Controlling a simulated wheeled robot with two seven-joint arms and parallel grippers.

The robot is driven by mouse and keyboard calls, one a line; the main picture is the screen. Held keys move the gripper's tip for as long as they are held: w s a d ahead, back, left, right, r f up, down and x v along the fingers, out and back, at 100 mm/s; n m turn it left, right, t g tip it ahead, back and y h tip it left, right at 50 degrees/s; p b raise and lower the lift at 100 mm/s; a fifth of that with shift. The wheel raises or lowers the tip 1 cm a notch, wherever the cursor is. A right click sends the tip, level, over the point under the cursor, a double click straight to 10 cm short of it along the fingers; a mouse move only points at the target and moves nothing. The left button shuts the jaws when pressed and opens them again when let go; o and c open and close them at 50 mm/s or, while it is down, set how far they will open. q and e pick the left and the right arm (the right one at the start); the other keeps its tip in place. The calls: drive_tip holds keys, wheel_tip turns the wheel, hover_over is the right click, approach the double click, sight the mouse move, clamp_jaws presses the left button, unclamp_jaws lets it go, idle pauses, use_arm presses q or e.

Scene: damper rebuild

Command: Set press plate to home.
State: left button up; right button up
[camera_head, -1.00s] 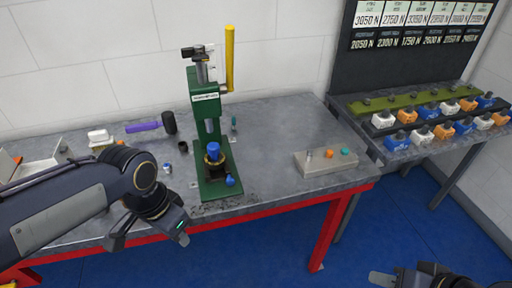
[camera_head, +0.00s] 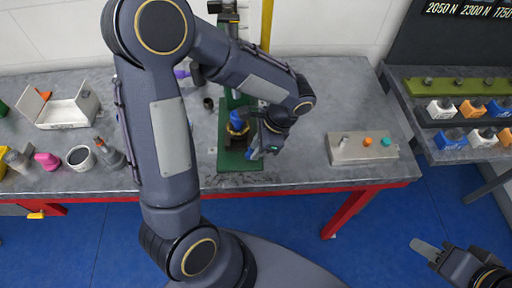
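The green press (camera_head: 229,157) stands on the workbench, largely hidden behind my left arm. A blue-topped part (camera_head: 237,118) with a brass-coloured ring sits on the press base. The press plate itself cannot be made out. My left gripper (camera_head: 257,151) is at the right side of the press base, close to the blue-topped part; whether its fingers are open or touching anything is unclear. My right gripper (camera_head: 428,251) is low at the right, over the blue floor, away from the bench, with its finger gap not clear.
A grey block (camera_head: 352,158) with an orange and a teal button lies right of the press. A rack (camera_head: 455,153) of coloured blocks stands further right. A white open box (camera_head: 69,111), a dark-topped cup (camera_head: 81,157) and a pink item (camera_head: 47,161) are at the left. The yellow press lever (camera_head: 266,24) rises behind my arm.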

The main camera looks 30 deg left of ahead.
use_arm(q)
drive_tip(key=shift+x, duration=0.8)
drive_tip(key=shift+s+r, duration=0.1)
clamp_jaws()
drive_tip(key=w+a, duration=0.1)
drive_tip(key=w, duration=0.2)
drive_tip(key=w+a, duration=0.1)
drive_tip(key=shift+w+a, duration=0.25)
drive_tip(key=shift+a, duration=0.15)
drive_tip(key=shift+r, duration=0.1)
